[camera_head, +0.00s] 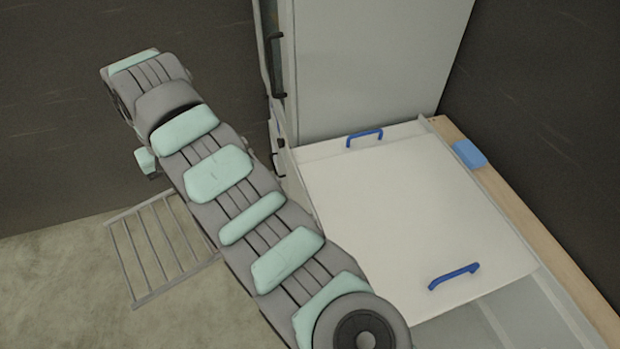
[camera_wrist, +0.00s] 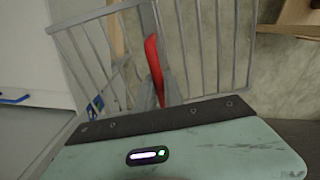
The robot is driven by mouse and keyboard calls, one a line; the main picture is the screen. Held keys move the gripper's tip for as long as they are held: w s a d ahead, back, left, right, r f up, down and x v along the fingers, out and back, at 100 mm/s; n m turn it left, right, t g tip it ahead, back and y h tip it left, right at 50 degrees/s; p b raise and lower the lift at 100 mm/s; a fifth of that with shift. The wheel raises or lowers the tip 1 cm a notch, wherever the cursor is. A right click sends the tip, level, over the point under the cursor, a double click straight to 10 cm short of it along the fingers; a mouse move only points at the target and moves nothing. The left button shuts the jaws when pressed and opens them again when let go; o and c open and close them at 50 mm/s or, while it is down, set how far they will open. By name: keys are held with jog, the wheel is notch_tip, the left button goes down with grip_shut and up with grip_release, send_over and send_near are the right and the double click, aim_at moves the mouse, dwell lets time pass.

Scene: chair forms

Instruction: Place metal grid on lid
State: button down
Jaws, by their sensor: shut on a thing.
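The metal grid (camera_head: 176,281), a grey frame with several parallel bars, is at the left of the head view, over the floor and partly behind my arm. It fills much of the upper wrist view (camera_wrist: 220,45). My gripper (camera_wrist: 155,72), with a red part showing at the fingers, is shut on the grid at a bar. The head view hides the gripper behind my arm. The lid (camera_head: 400,215) is a flat white panel with two blue handles (camera_head: 455,276), right of my arm; the grid is apart from it.
A tall light grey cabinet (camera_head: 370,60) stands behind the lid. A wooden ledge (camera_head: 500,205) with a blue block (camera_head: 468,153) runs along the right, by a dark wall. Grey surface shows below the lid's front edge. Bare floor (camera_head: 60,290) lies at the left.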

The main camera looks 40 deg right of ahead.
jog(key=s+d+r+m+p, duration=0.1)
jog(key=s+d+r+p, duration=0.2)
jog(key=d, duration=0.6)
jog(key=s+d+r+p, duration=0.2)
jog(key=s+d+r, duration=0.15)
jog(key=d, duration=0.65)
jog(key=s+d+r+m+p, duration=0.15)
jog(key=s+d, duration=0.25)
jog(key=d, duration=0.5)
jog(key=s+d+r+m+p, duration=0.1)
jog(key=s+d+r+p, duration=0.2)
jog(key=s+d, duration=0.6)
jog(key=s+d+r+p, duration=0.3)
jog(key=s+d+p, duration=0.1)
jog(key=s+d, duration=0.6)
notch_tip(320, 180, down, 20)
jog(key=shift+a+p, duration=0.15)
jog(key=shift+p, duration=0.2)
jog(key=c, duration=1.7)
grip_release()
jog(key=shift+o, duration=1.2)
jog(key=shift+r, duration=0.1)
